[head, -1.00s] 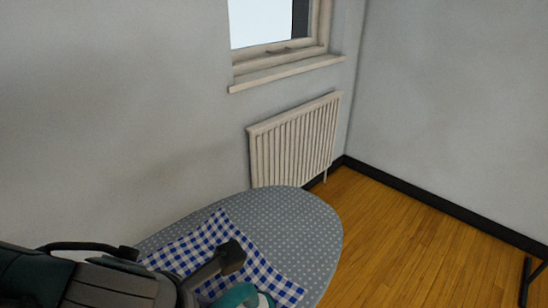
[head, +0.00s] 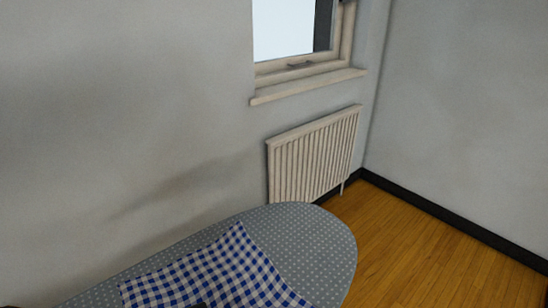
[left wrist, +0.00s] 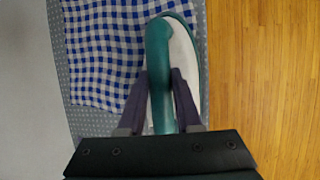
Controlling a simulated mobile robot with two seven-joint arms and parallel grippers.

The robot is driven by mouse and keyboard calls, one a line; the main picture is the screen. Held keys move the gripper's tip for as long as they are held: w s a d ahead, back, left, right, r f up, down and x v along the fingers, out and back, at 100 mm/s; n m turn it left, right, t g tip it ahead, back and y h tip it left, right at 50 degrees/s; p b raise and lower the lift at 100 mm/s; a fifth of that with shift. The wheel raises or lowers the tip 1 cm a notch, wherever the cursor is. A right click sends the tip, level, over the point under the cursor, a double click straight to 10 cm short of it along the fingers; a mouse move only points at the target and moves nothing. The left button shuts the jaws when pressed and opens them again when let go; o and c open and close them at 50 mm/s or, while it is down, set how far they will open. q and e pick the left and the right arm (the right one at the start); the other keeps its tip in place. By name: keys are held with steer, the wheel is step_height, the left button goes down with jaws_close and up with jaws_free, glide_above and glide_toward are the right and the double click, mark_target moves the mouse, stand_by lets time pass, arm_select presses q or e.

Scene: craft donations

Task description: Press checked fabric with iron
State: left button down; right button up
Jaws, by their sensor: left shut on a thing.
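The blue-and-white checked fabric (head: 215,268) lies spread on the grey dotted ironing board (head: 318,237) at the bottom of the head view. It also shows at the upper left of the left wrist view (left wrist: 105,55). The iron (left wrist: 184,55) has a teal handle and a pale body. My left gripper (left wrist: 162,78) is shut on the iron's handle. The iron overlaps the fabric's right side in the left wrist view; whether it touches the cloth I cannot tell. In the head view only a small dark tip shows at the bottom edge, and the iron is out of frame. My right gripper is not in view.
A wall with a white radiator (head: 315,155) and a window (head: 295,35) stands behind the board. Bare wooden floor (head: 430,250) lies to the right of the board's rounded end.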

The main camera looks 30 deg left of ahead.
arm_select(q)
steer(key=shift+s+a+r+p, duration=0.1)
steer(key=shift+s+a+p, duration=0.2)
steer(key=shift+s, duration=0.55)
steer(key=shift+s+a+f+p, duration=0.1)
steer(key=shift+s+a+p, duration=0.2)
steer(key=shift+s, duration=0.6)
steer(key=shift+s+a+r+p, duration=0.15)
steer(key=shift+s+a, duration=0.2)
steer(key=shift+s, duration=0.5)
steer(key=shift+s+a, duration=0.25)
steer(key=shift+s, duration=0.45)
steer(key=shift+s+a, duration=0.25)
steer(key=shift+s, duration=0.45)
steer(key=shift+p, duration=0.3)
step_height(320, 180, up, 12)
steer(key=p, duration=1.3)
steer(key=shift+w+f, duration=0.15)
steer(key=shift+f, duration=0.05)
